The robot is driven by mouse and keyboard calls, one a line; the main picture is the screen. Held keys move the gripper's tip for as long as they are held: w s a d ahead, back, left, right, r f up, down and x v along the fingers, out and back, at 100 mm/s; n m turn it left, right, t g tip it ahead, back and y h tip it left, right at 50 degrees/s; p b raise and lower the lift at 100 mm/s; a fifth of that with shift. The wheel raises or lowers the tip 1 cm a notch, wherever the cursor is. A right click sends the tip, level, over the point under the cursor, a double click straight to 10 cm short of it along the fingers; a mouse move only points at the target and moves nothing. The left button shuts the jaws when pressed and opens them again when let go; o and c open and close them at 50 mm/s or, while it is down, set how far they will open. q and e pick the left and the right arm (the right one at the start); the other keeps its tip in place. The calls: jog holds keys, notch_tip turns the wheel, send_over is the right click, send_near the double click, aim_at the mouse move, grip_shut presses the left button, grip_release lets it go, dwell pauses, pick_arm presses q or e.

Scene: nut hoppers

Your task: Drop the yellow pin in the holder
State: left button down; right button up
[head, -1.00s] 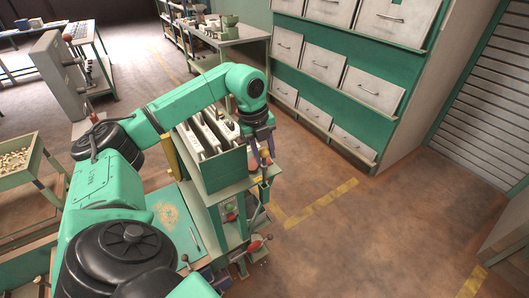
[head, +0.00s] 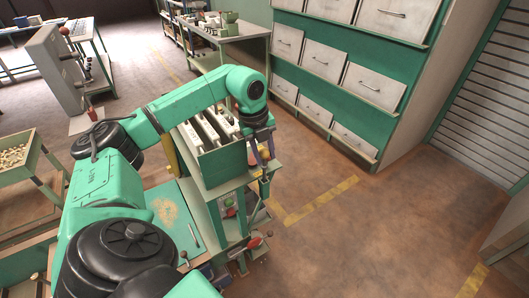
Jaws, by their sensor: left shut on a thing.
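My left gripper (head: 263,158) points down at the right end of the green hopper box (head: 222,168), beside its outer wall. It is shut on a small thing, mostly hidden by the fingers. A small yellow-orange spot (head: 264,175) shows at the fingertips and looks like the yellow pin, but its shape is too small to tell. The holder cannot be made out clearly; the stand's shelf (head: 232,185) lies just below the gripper. My right gripper is not in view.
White dividers (head: 212,130) stand in the hopper box. A drawer cabinet (head: 340,85) stands behind. The floor (head: 370,230) to the right is clear.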

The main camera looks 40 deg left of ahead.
aim_at(265, 166)
pick_arm(q)
jog(key=shift+f+b, duration=1.95)
jog(key=shift+f, duration=0.95)
jog(key=shift+c, duration=2.2)
grip_release()
jog(key=shift+r, duration=0.1)
notch_tip(265, 166, up, 14)
jog(key=s+a+p, duration=0.1)
jog(key=s, duration=0.1)
jog(key=shift+s+a, duration=0.15)
jog(key=shift+s, duration=0.05)
jog(key=shift+r, duration=0.15)
